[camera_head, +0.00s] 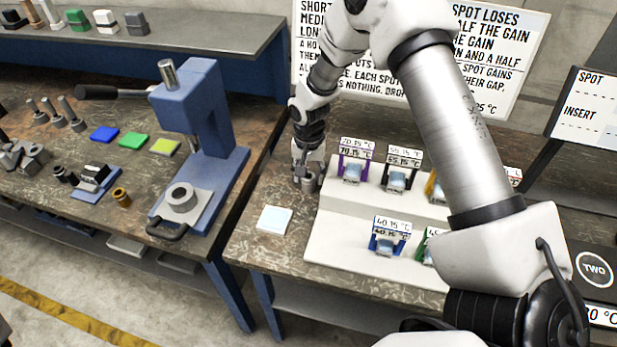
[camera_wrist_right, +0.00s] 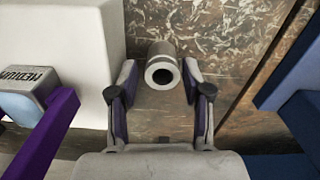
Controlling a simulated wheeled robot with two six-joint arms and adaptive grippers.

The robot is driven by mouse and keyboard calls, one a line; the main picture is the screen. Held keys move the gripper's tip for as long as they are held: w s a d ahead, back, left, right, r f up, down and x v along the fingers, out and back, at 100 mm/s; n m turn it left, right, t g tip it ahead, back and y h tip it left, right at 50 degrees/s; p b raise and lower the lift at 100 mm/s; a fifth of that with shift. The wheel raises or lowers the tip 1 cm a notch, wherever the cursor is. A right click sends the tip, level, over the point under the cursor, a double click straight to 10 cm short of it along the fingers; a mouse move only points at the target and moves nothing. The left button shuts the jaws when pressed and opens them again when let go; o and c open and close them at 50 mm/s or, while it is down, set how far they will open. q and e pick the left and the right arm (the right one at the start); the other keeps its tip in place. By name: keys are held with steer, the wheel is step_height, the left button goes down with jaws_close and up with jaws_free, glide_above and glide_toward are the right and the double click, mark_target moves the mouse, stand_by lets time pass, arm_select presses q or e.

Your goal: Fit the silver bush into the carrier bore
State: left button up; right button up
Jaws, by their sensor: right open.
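The silver bush (camera_wrist_right: 162,52), a short grey cylinder with a round hole, stands on the bench in the right wrist view. In the head view the bush (camera_head: 310,184) shows partly beside the white stepped stand. My right gripper (camera_head: 304,172) is open and points down at it; in the wrist view its fingers (camera_wrist_right: 160,76) are on either side of the bush, with gaps visible. The carrier (camera_head: 198,204), a light plate with a raised ring, bore and dark handle, lies on the blue press base. My left gripper is not in view.
The blue arbor press (camera_head: 200,108) stands on the left bench, across a gap. The white stepped stand (camera_head: 330,228) with several labelled clamps is close right of the bush. A pale square pad (camera_head: 274,220) lies in front. Coloured pads and small tools cover the left bench.

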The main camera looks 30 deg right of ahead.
steer(key=shift+f, duration=0.55)
steer(key=shift+w+f, duration=0.25)
steer(key=shift+f, duration=0.1)
steer(key=shift+r, duration=0.1)
steer(key=c, duration=0.8)
steer(key=shift+s, duration=0.15)
jaws_close()
steer(key=shift+r, duration=0.1)
